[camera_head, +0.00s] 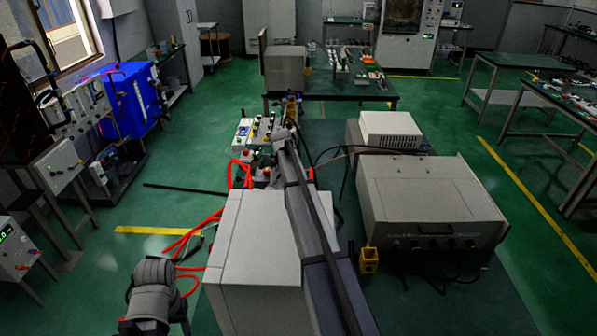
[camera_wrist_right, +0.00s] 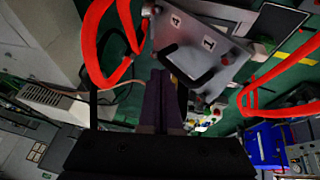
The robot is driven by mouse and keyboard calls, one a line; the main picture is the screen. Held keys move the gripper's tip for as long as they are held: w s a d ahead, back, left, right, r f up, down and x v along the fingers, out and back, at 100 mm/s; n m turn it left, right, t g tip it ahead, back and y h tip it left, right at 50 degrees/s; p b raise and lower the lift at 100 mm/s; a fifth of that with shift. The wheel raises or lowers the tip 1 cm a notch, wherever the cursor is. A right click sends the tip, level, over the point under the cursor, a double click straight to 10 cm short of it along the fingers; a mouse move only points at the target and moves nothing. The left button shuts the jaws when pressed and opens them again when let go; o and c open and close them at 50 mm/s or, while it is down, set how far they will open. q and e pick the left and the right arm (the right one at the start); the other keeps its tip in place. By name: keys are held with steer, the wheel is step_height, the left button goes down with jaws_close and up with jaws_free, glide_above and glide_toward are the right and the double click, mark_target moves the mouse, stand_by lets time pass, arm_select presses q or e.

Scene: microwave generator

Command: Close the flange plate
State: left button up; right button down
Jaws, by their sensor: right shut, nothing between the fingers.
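In the right wrist view, a grey metal plate (camera_wrist_right: 189,34) with labels "4" and "1" and a black bar handle (camera_wrist_right: 190,73) shows just above my right gripper; this looks like the flange plate. My right gripper (camera_wrist_right: 167,80) is shut and empty, its dark fingers pointing toward the handle; whether they touch it I cannot tell. In the head view, a long grey and black link, seemingly my right arm, reaches up the middle, and the plate cannot be made out behind it. My left arm shows at lower left; its gripper is out of view.
Red hoses (camera_wrist_right: 100,50) loop beside the plate in the wrist view. A light box (camera_head: 245,235) stands left of the long link. A grey instrument case (camera_head: 430,195) stands to the right, with a yellow block (camera_head: 368,261) by its corner.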

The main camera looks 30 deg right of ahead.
mark_target(276, 179)
steer(key=shift+w+a+f+h+b, duration=0.3)
steer(key=shift+w+a+h, duration=0.1)
steer(key=shift+a, duration=0.2)
steer(key=a+h+b, duration=0.1)
steer(key=w+a+f+g+b, duration=0.1)
steer(key=b, duration=0.1)
steer(key=w+a+f+n+h+b, duration=0.1)
steer(key=shift+a+f+g+h+b, duration=0.2)
steer(key=shift+g+h+b, duration=0.1)
steer(key=shift+g+b, duration=0.1)
steer(key=shift+w+a+f+b, duration=0.35)
steer(key=shift+a+f+b, duration=0.1)
steer(key=shift+a, duration=0.1)
steer(key=shift+w+a+f+b, duration=0.2)
steer(key=shift+a+f+b, duration=0.2)
steer(key=shift+f+b, duration=0.1)
steer(key=shift+w+a+f+b, duration=0.2)
steer(key=shift+a+f+b, duration=0.15)
steer(key=shift+f+b, duration=0.1)
steer(key=shift+a, duration=0.15)
steer(key=shift+s+a+f, duration=0.1)
